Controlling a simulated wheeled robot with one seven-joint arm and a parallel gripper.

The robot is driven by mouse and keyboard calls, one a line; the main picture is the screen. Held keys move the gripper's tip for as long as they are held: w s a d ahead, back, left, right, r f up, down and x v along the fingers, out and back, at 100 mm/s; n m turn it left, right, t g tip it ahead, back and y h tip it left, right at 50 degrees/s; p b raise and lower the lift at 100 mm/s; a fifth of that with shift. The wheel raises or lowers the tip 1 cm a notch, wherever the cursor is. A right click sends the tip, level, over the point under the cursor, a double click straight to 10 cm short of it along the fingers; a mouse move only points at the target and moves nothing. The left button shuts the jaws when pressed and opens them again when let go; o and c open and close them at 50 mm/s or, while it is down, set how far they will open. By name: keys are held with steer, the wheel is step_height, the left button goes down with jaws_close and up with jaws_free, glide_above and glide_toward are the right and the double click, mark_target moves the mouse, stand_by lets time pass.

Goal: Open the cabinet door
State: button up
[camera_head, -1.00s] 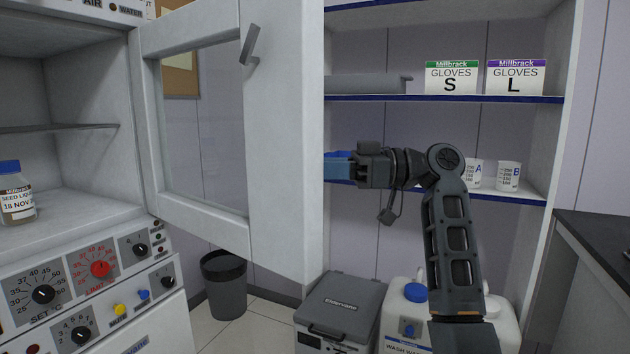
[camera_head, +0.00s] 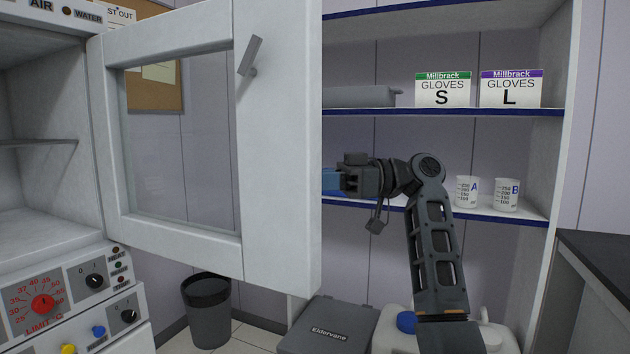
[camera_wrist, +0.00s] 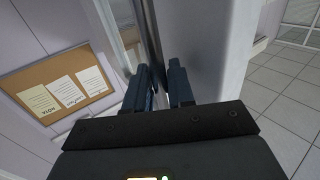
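The white cabinet door (camera_head: 278,180) with a glass window stands wide open, and the cabinet interior (camera_head: 40,190) shows to its left. A grey metal handle (camera_head: 250,56) is near the top of the door's wide right-hand frame. My gripper (camera_head: 330,181) is at the door's right edge, well below the handle. Its blue fingertips are partly hidden behind that edge. In the wrist view my two fingers (camera_wrist: 162,88) are parted by a narrow gap, with the pale door (camera_wrist: 208,55) close on the right. I cannot tell whether they touch it.
A shelf unit (camera_head: 440,112) behind my arm holds glove boxes (camera_head: 445,90) and beakers (camera_head: 467,191). A black bin (camera_head: 206,310), a grey case (camera_head: 328,328) and a white container with a blue cap (camera_head: 406,322) stand below. A dark counter (camera_head: 600,260) is at right.

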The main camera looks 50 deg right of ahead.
steer(key=shift+o, duration=0.7)
steer(key=shift+w+a, duration=0.2)
steer(key=shift+a, duration=0.15)
steer(key=shift+o, duration=0.6)
steer(key=shift+s+d, duration=0.1)
steer(key=shift+d, duration=0.05)
steer(key=v, duration=0.7)
steer(key=shift+s+d, duration=0.25)
steer(key=shift+d, duration=0.1)
